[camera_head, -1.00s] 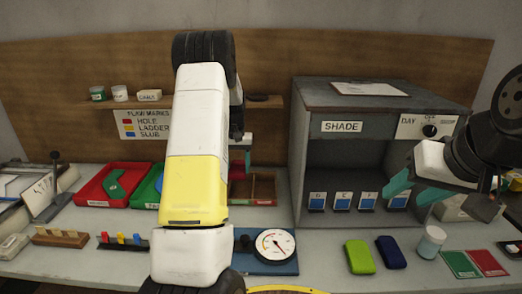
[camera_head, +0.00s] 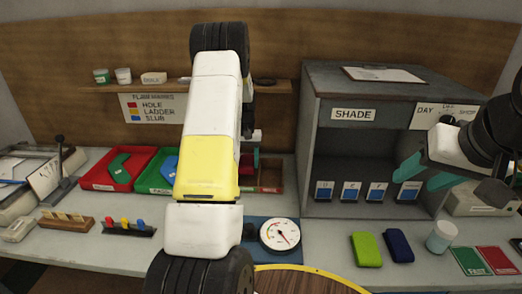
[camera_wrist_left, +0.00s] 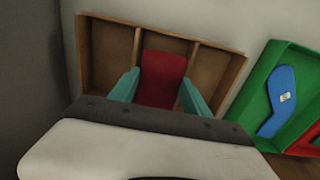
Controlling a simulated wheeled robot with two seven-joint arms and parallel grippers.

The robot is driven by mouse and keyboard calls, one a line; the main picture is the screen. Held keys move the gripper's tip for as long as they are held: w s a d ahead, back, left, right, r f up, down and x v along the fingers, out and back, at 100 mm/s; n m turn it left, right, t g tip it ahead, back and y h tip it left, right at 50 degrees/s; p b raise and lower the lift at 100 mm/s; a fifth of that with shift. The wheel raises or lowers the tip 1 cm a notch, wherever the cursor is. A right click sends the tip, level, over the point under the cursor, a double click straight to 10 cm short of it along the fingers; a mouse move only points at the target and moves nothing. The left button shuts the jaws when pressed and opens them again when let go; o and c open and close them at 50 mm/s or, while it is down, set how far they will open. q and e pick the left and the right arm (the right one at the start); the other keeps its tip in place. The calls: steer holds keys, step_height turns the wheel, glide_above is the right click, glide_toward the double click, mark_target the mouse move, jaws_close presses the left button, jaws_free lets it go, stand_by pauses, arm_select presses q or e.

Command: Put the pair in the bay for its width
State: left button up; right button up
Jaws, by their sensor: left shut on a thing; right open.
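The red sock pair (camera_wrist_left: 165,64) lies between the teal fingers of my left gripper (camera_wrist_left: 160,82), which is shut on it. In the left wrist view it is over or in the middle bay of a wooden tray (camera_wrist_left: 108,20) with three bays; I cannot tell whether it touches the bottom. The left and right bays look empty. In the head view my left arm hides most of this gripper, and the tray (camera_head: 271,171) shows partly to its right. My right gripper (camera_head: 422,180) is open and empty in front of the shade cabinet.
A green tray (camera_head: 146,185) with a blue sock (camera_head: 170,168) and a red tray (camera_head: 97,178) with a green sock stand left of the arm. A dial gauge (camera_head: 280,236) is in front. The shade cabinet (camera_head: 340,207) stands at the right.

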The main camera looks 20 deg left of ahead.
arm_select(q)
steer(key=shift+f, duration=0.3)
steer(key=o, duration=1.5)
steer(key=shift+c, duration=0.2)
steer(key=shift+r, duration=0.1)
step_height(320, 180, up, 8)
steer(key=shift+f, duration=0.2)
